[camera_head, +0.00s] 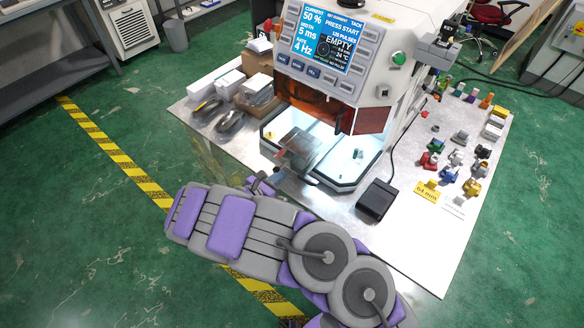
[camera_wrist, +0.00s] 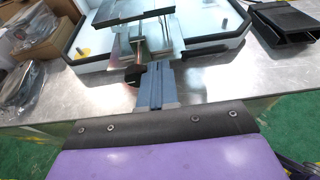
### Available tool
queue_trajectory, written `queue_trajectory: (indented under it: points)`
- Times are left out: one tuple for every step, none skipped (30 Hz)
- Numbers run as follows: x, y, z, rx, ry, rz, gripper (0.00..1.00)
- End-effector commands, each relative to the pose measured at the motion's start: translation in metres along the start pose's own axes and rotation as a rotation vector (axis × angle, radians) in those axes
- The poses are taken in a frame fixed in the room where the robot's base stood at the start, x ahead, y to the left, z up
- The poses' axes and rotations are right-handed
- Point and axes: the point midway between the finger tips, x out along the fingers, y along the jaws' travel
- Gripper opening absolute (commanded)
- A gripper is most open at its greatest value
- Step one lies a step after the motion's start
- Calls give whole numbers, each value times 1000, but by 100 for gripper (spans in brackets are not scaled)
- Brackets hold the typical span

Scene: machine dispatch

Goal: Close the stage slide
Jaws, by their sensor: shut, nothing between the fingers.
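The stage slide (camera_head: 298,141) shows in the head view as a small stack of grey plates at the front opening of the white machine. It sticks out toward the front of the lit chamber. In the wrist view the slide (camera_wrist: 155,48) is at the top middle, with a dark bar across it. My gripper (camera_wrist: 153,68) shows as two blue-grey fingers pressed together, with nothing between them. It points at the slide's front, close to a dark round part. I cannot tell whether it touches. In the head view my forearm partly hides the gripper.
The machine (camera_head: 385,45) has a screen above an orange door (camera_head: 368,120). A black pedal-like box (camera_head: 377,200) stands at the front right. Wrapped parts (camera_head: 230,121) and boxes lie to the left. Several coloured parts (camera_head: 457,157) fill the table's right side.

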Motion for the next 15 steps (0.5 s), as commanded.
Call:
queue_trajectory:
  points:
    - [13, -2, -2, 2, 1, -5, 0]
    - [18, -2, -2, 2, 1, -4, 0]
    - [26, -2, -1, 3, 1, -4, 0]
    - [32, -2, -1, 2, 1, -3, 0]
    - [37, -3, -1, 2, 2, -3, 0]
    - [43, -3, 2, 3, 1, -2, 0]
    - [47, -3, 3, 4, 2, -2, 0]
    - [51, -2, 5, 4, 2, -1, 0]
    - [56, -3, 7, 4, 2, -1, 0]
    - [59, -2, 8, 4, 2, -1, 0]
    - [62, -2, 9, 4, 2, -1, 0]
    - [65, -2, 10, 4, 2, -1, 0]
    - [66, -2, 11, 4, 2, -1, 0]
    - [68, -2, 11, 3, 1, -1, 0]
    - [69, -1, 12, 3, 1, 0, 0]
